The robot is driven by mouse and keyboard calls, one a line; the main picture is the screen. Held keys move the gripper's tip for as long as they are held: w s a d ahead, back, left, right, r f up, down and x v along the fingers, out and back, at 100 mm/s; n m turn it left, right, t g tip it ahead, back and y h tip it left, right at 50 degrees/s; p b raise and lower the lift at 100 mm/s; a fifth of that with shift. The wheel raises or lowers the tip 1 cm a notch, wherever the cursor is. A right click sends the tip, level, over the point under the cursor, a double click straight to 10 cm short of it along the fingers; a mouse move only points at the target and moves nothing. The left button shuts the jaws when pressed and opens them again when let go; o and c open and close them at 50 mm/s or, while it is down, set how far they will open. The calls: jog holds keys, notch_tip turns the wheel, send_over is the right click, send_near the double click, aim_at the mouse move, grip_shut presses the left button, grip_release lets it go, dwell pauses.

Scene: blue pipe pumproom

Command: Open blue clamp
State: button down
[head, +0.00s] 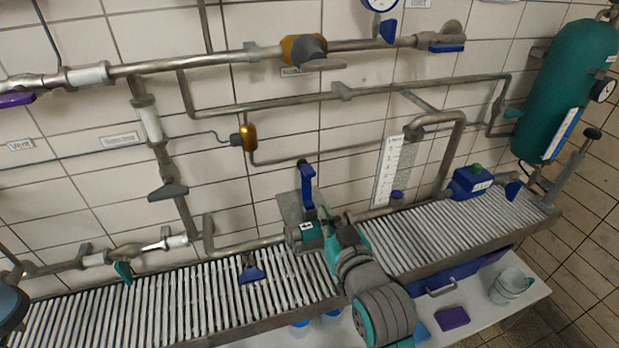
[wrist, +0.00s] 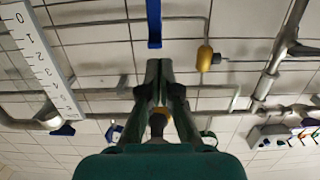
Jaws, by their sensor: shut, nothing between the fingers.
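The blue clamp (head: 307,185) looks like an upright blue lever in front of a grey plate on the tiled wall, at the middle of the head view. In the wrist view a blue bar (wrist: 154,22), apparently the same clamp, shows at the top edge, just beyond my fingertips. My gripper (wrist: 159,64) is shut and empty, its fingers together. In the head view my gripper (head: 306,224) is just below the clamp in the picture; its fingers are largely hidden. I cannot tell whether they touch the clamp.
Metal pipes (head: 225,58) run along the wall. A slatted grate (head: 440,230) lies below, with another blue handle (head: 252,274) over it. A blue box (head: 468,182), a white scale (head: 393,170) and a green tank (head: 567,85) are to the right. A yellow fitting (wrist: 204,58) is beside the fingers.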

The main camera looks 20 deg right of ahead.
aim_at(303, 176)
jog(key=w, duration=0.4)
jog(key=w+f, duration=0.1)
jog(key=w, duration=0.8)
jog(key=shift+w+f, duration=0.15)
jog(key=shift+f, duration=0.05)
jog(key=shift+w, duration=0.5)
jog(key=shift+w+g, duration=0.3)
jog(key=shift+g, duration=0.2)
